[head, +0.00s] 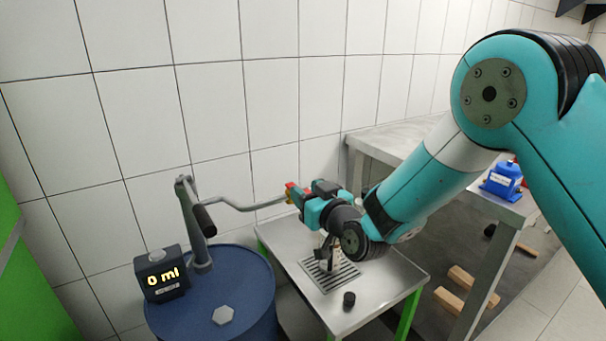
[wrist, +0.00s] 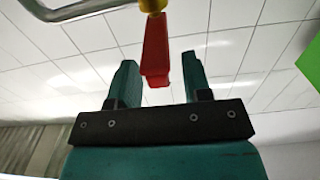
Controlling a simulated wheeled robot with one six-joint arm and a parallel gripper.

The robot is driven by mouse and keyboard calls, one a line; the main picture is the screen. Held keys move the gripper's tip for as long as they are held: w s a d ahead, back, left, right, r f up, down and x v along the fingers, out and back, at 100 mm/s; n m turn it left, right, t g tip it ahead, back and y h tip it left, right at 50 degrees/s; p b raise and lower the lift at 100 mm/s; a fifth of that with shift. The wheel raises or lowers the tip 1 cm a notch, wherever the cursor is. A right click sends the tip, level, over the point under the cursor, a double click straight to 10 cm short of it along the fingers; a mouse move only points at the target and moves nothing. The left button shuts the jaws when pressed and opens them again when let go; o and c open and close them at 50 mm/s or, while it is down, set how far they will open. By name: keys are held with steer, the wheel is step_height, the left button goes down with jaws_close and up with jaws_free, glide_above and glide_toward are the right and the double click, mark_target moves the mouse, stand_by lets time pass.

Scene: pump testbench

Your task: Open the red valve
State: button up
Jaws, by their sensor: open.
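The red valve handle (wrist: 156,48) hangs down from a yellow fitting (wrist: 152,5) at the end of a grey pipe in the wrist view. My gripper (wrist: 158,80) is open, with one teal finger on each side of the handle's lower end. Gaps show between the handle and both fingers, so it is not gripped. In the head view the red valve (head: 291,189) shows only as a small red and yellow patch at the pipe's end, right by my gripper (head: 299,194). The rest of the valve is hidden behind the gripper there.
A bent grey pipe (head: 240,207) runs from a hand pump on a blue barrel (head: 235,290). A display (head: 162,275) reading 0 ml stands on the barrel. A metal table (head: 385,283) with a drain grate and a black cap (head: 349,299) lies below my gripper.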

steer(key=shift+x, duration=1.1)
jaws_close()
